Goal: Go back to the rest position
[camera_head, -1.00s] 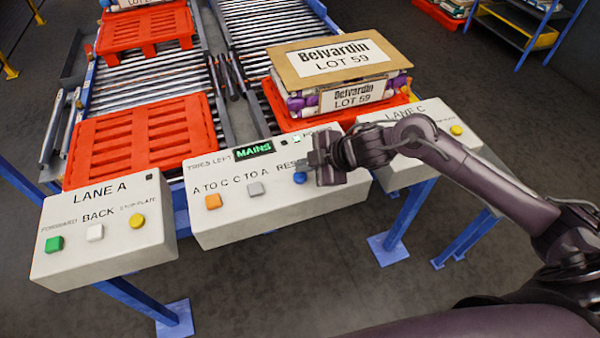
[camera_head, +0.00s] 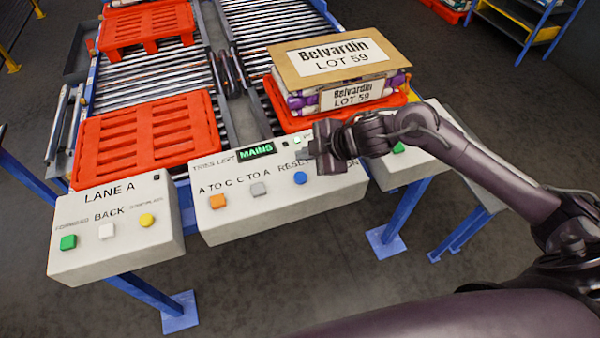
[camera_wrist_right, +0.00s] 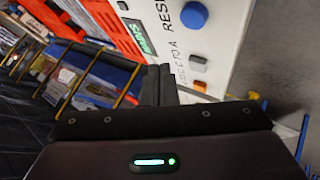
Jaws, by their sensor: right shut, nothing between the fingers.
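My right gripper (camera_head: 318,146) is shut and empty. In the head view it is over the upper right part of the middle control box (camera_head: 240,222), above and right of the blue button (camera_head: 300,178). I cannot tell its exact gap to the box. In the right wrist view the shut fingers (camera_wrist_right: 158,85) point toward the box face, with the blue button (camera_wrist_right: 194,15) clear of them. My left gripper is not in view.
The Lane A box (camera_head: 115,250) stands at left. The Lane C box (camera_head: 425,165) is partly behind my right arm. Open floor lies in front.

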